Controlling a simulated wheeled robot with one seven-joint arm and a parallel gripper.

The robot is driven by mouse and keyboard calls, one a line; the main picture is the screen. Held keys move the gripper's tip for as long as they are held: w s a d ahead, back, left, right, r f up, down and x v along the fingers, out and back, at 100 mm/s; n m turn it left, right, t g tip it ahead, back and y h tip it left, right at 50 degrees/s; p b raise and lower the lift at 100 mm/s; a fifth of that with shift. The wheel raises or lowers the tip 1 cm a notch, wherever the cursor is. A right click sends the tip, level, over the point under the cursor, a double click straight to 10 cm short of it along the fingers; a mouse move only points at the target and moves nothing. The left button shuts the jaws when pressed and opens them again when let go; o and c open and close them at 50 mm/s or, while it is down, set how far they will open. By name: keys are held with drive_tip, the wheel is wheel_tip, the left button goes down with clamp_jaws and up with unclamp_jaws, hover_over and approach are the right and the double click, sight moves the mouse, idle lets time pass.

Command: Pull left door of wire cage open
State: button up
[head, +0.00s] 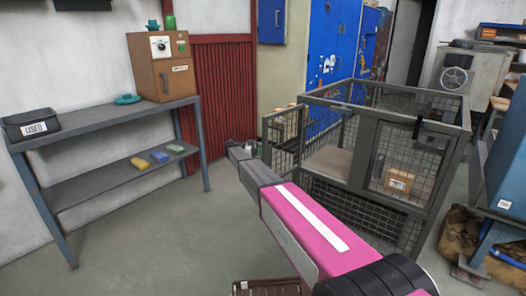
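The grey-framed wire cage (362,196) stands right of centre in the head view. Its left door (283,133) is a narrow mesh panel that stands swung out to the left, and the left part of the front is open, showing a flat board inside. The right front panel (405,160) looks closed. My gripper (241,147) is at the end of my pink arm, just left of the left door's outer edge in the picture. Whether it touches the door is unclear. The fingers are small and seen from behind, so their opening cannot be made out.
A grey two-level table (105,127) stands left, with a brown cabinet (162,66), a black bin (31,125) and several sponges. A small box (399,179) shows behind the right mesh. Blue equipment crowds the right edge. The floor between table and cage is clear.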

drive_tip(key=shift+o, duration=1.2)
drive_tip(key=shift+w+d+r, duration=0.1)
drive_tip(key=shift+w+d, duration=0.35)
drive_tip(key=shift+a, duration=0.25)
drive_tip(key=shift+c, duration=1.2)
